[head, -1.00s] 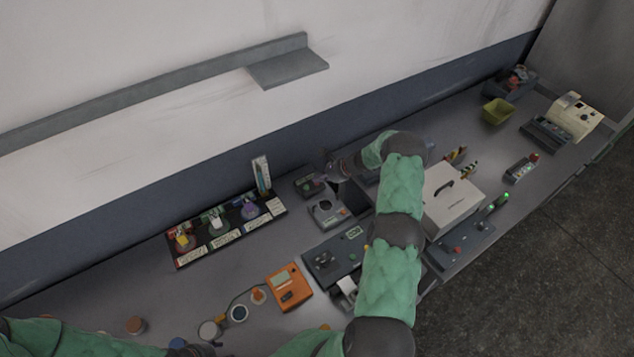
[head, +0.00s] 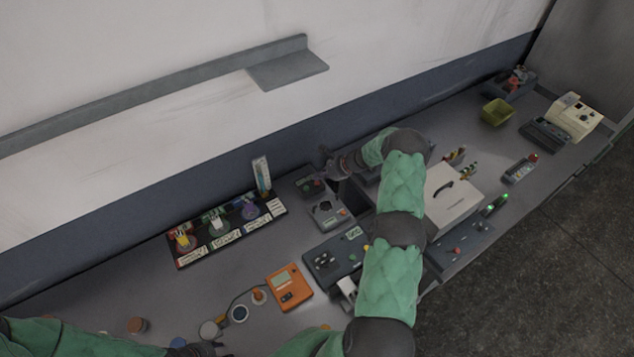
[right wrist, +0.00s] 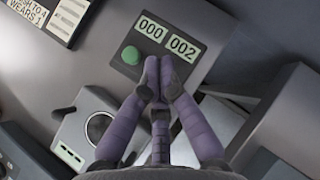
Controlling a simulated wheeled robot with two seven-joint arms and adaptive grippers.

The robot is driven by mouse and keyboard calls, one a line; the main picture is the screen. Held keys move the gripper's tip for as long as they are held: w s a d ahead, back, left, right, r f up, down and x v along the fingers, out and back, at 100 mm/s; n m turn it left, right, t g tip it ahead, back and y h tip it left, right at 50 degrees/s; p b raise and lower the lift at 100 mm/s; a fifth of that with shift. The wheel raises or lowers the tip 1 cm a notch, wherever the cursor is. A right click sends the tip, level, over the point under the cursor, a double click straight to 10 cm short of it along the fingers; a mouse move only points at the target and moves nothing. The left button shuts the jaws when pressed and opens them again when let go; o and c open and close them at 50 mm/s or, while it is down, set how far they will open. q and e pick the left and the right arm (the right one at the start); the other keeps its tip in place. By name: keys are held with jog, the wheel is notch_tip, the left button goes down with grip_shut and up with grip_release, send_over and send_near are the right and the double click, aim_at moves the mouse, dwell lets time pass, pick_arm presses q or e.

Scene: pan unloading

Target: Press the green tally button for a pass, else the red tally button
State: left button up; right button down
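The tally box (head: 310,184) is a small dark box at the back of the bench in the head view. In the right wrist view the tally box (right wrist: 190,20) shows two counter windows reading 000 and 002. Its green tally button (right wrist: 130,55) is in plain sight under the 000 window. The red tally button is hidden behind the fingers in that view. My right gripper (right wrist: 160,76) has its purple-grey fingers together, with nothing seen between them, over the box beside the green button; contact cannot be told. My left gripper (head: 196,349) is partly cut off at the bottom edge.
A grey device with a round opening (head: 328,212) stands just in front of the tally box. A rack with several coloured items (head: 226,228) is to its left. An orange meter (head: 289,287) and a white case with a handle (head: 452,196) stand nearby.

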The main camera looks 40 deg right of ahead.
aim_at(319, 182)
pick_arm(q)
jog(key=shift+r+p, duration=1.1)
pick_arm(e)
jog(key=shift+r, duration=2.5)
